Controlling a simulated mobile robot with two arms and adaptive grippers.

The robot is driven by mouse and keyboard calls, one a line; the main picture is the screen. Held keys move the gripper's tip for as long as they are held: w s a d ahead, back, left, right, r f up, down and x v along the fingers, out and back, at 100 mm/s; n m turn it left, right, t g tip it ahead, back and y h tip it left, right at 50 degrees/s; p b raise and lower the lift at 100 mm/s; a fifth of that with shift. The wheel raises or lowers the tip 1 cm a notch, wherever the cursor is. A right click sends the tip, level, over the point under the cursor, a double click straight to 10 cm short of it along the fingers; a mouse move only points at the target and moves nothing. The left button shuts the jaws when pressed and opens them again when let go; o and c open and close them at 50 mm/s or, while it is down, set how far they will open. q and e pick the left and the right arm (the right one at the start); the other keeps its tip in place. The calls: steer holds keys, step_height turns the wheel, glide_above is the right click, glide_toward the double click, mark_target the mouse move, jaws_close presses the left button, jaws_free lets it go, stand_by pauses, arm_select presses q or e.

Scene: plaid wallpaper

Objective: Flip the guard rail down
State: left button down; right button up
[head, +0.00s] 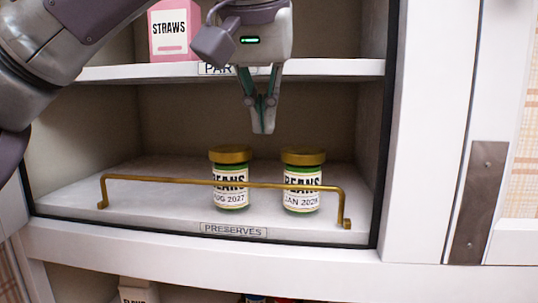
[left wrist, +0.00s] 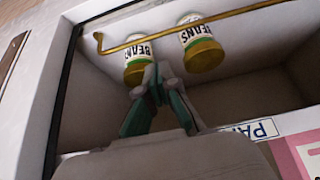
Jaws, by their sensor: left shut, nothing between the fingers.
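The brass guard rail (head: 265,185) stands raised across the front of the preserves shelf (head: 90,200), in front of two bean jars. It also shows in the left wrist view (left wrist: 213,22). The left jar (head: 231,178) reads AUG 2027 and the right jar (head: 302,181) reads JAN 2028 or similar. Both have gold lids and stand upright. My left gripper (head: 263,128) points down above the rail and the jars, in front of the upper shelf edge. Its fingers are shut and empty, apart from the rail. My right gripper is in neither view.
A pink straws box (head: 174,32) stands on the upper shelf (head: 110,73), close to my left arm. A label (head: 233,230) reading PRESERVES is on the lower shelf edge. More goods, including a flour package (head: 138,290), show below. A metal hinge plate (head: 479,202) is at right.

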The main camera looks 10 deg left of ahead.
mark_target(268, 184)
arm_select(q)
steer(key=shift+f, duration=0.1)
steer(key=p+x, duration=0.2)
steer(key=x, duration=0.6)
steer(key=shift+w+f+p, duration=0.25)
steer(key=shift+p, duration=0.05)
steer(key=shift+w+f, duration=0.25)
steer(key=shift+f, duration=0.3)
steer(key=shift+d, duration=0.1)
